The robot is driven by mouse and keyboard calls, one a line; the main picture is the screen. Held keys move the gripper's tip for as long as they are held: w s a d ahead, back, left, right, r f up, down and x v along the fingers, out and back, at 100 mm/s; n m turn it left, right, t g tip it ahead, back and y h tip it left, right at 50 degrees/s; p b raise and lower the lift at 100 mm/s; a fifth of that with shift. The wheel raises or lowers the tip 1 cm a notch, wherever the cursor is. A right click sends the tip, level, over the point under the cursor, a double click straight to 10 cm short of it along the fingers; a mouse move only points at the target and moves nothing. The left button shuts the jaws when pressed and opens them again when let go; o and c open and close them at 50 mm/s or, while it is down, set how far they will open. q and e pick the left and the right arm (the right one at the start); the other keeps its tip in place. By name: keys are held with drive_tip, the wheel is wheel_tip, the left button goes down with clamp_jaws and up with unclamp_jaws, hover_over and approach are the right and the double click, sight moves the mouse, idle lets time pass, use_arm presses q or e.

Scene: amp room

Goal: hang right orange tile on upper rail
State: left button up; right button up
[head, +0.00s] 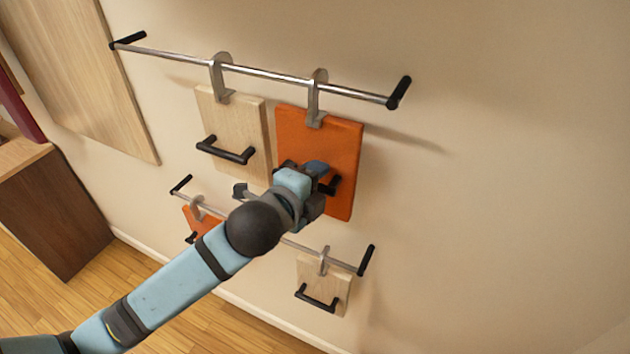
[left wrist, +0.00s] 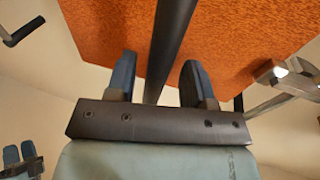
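The orange tile (head: 325,140) is at the upper rail (head: 265,73), right of a wooden tile (head: 225,110). Its grey hook (head: 317,98) crosses the rail, with its top just above the bar; whether it bears on the rail, I cannot tell. My left gripper (head: 325,180) is at the tile's black handle, partly hiding it. In the left wrist view, the handle bar (left wrist: 172,35) passes between the fingers of my left gripper (left wrist: 160,80), with gaps showing on both sides. What seems to be my right gripper (left wrist: 20,155) shows small at the lower left there.
A lower rail (head: 310,249) carries a smaller-looking orange tile (head: 203,222) at left, partly behind my arm, and a wooden tile (head: 335,290) at right. A wooden panel (head: 85,70) and brown cabinet (head: 50,210) stand left. The wall at right is bare.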

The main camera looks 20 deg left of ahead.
use_arm(q)
drive_tip(key=shift+s+a, duration=0.1)
drive_tip(key=shift+s, duration=0.35)
drive_tip(key=b+v, duration=0.2)
drive_tip(key=v, duration=0.5)
wheel_tip(320, 180, down, 18)
drive_tip(key=n+g, duration=0.2)
drive_tip(key=n, duration=0.7)
drive_tip(key=s+a+f+n, duration=0.2)
drive_tip(key=s+f+n, duration=0.2)
drive_tip(key=f, duration=0.5)
drive_tip(key=s+a+f+n+g+y, duration=0.1)
drive_tip(key=s+a+f+n, duration=0.2)
drive_tip(key=s+f, duration=0.6)
drive_tip(key=shift+a+f+n, duration=0.2)
drive_tip(key=shift+n, duration=0.9)
